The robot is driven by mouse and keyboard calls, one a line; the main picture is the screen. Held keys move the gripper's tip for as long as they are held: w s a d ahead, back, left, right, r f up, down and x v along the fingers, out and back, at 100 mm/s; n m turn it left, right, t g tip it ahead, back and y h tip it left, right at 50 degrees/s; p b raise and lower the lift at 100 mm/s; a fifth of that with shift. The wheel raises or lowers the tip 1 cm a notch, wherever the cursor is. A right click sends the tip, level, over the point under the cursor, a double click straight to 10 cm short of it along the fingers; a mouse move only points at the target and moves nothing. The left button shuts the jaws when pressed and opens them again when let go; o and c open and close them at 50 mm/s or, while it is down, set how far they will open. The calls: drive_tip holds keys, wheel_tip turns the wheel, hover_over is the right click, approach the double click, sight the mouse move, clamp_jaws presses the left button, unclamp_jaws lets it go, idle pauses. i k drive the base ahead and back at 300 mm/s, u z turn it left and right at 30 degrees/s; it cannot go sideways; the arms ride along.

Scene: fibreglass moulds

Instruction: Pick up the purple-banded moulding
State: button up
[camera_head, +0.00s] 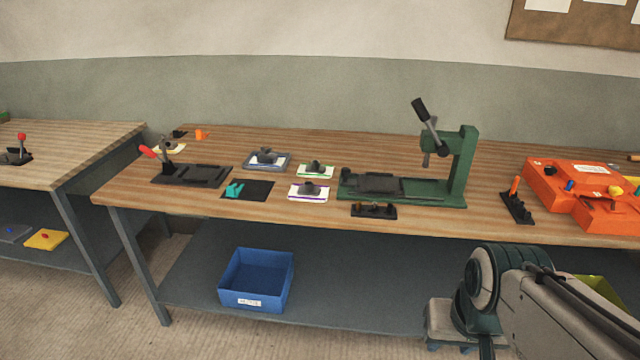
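The purple-banded moulding (308,193) lies on the wooden bench top (330,218), near its front edge. It is a small white plate with a purple band around its edge and a dark raised part on top. It sits just below a similar green-banded moulding (315,171), with a small gap between them. My arm shows at the lower right, in front of the bench and well away from the moulding. My gripper is not in view.
A green press (462,165) stands right of the mouldings. A grey-blue tray (268,161) and a dark mat (260,190) with a teal object (235,189) lie left. A dark block (374,211) sits at the front edge. A blue bin (256,281) is on the lower shelf.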

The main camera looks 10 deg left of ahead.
sight(307, 191)
drive_tip(key=k, duration=0.6)
drive_tip(key=u, duration=0.45)
drive_tip(key=i, duration=1.4)
drive_tip(key=z, duration=0.45)
